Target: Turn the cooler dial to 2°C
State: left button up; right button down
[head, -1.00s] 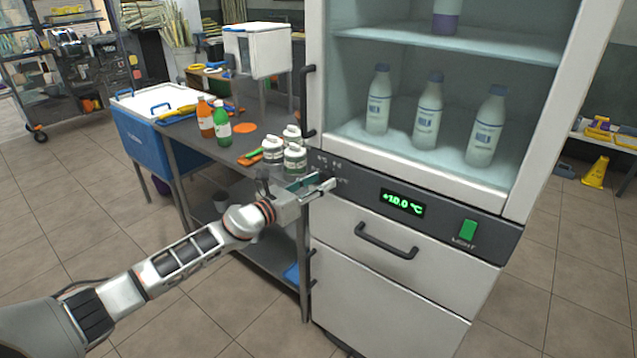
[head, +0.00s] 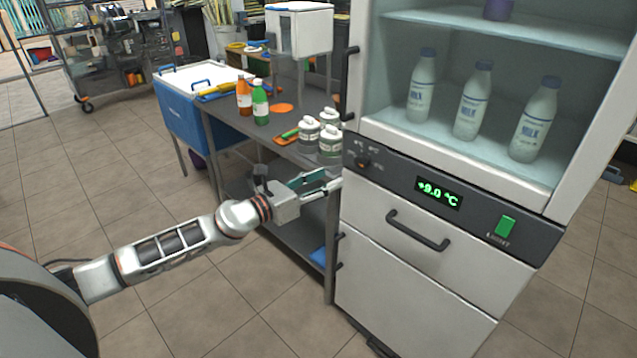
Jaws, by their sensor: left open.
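The cooler (head: 415,280) stands at the right, with a dark control panel (head: 475,185) across its middle. The dial (head: 363,163) is at the panel's left end, small, dark with an orange-brown tint; its exact pointing is too small to tell. The green display (head: 438,193) reads +9.0 °C. My left gripper (head: 332,182) is open and empty, just left of and below the dial, apart from it. My right gripper is not in view.
A green light switch (head: 503,227) sits at the panel's right end. A drawer handle (head: 417,232) sticks out below the panel and a door handle (head: 349,82) above the dial. Jars (head: 331,140) and bottles stand on the metal table behind my gripper.

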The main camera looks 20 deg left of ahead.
pick_arm(q)
jog(key=shift+v, duration=1)
